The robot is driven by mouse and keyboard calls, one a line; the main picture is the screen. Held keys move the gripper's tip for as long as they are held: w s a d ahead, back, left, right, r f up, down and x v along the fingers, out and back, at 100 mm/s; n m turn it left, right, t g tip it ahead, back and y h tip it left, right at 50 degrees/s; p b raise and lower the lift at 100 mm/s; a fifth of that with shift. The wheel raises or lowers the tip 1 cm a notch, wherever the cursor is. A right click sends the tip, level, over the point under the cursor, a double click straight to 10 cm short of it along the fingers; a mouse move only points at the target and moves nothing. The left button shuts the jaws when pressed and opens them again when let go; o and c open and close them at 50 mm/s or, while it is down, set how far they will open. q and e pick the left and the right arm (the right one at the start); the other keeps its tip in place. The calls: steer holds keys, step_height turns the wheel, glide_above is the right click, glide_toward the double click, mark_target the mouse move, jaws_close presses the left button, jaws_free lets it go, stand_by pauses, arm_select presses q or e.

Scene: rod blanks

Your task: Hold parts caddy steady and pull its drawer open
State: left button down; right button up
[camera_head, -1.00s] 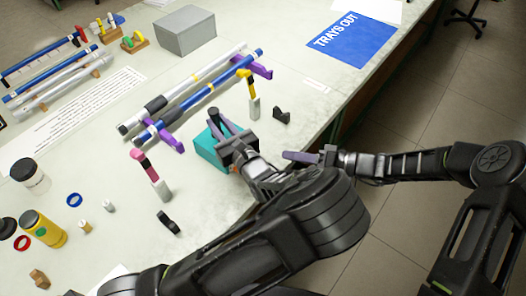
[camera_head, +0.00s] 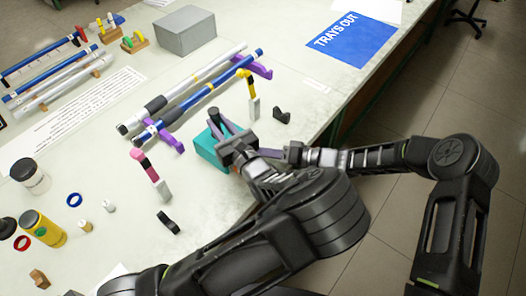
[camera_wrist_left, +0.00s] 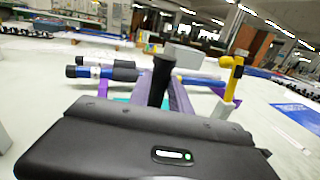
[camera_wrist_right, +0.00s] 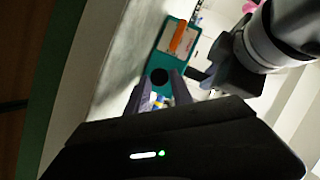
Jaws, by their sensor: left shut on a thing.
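The parts caddy is a teal box (camera_head: 207,150) near the front edge of the table, partly hidden by my left gripper. My left gripper (camera_head: 222,127) is over its top, shut on part of it. In the left wrist view a black post (camera_wrist_left: 160,82) stands at the purple fingers. My right gripper (camera_head: 272,153) is at the caddy's right side, its fingers apart. In the right wrist view the teal caddy (camera_wrist_right: 161,62) shows a white panel with an orange bar beyond the fingertips. A dark round shape (camera_wrist_right: 158,76) lies between the fingers; I cannot tell if they touch it.
Blue and white rods (camera_head: 195,95) lie on purple supports behind the caddy. A yellow-topped upright (camera_head: 250,92) and a pink-topped upright (camera_head: 148,170) stand on either side. Black clips (camera_head: 168,222) lie nearby. A grey box (camera_head: 184,30) is at the back.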

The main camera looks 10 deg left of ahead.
jaws_close()
steer(key=shift+d, duration=0.1)
stand_by(1.1)
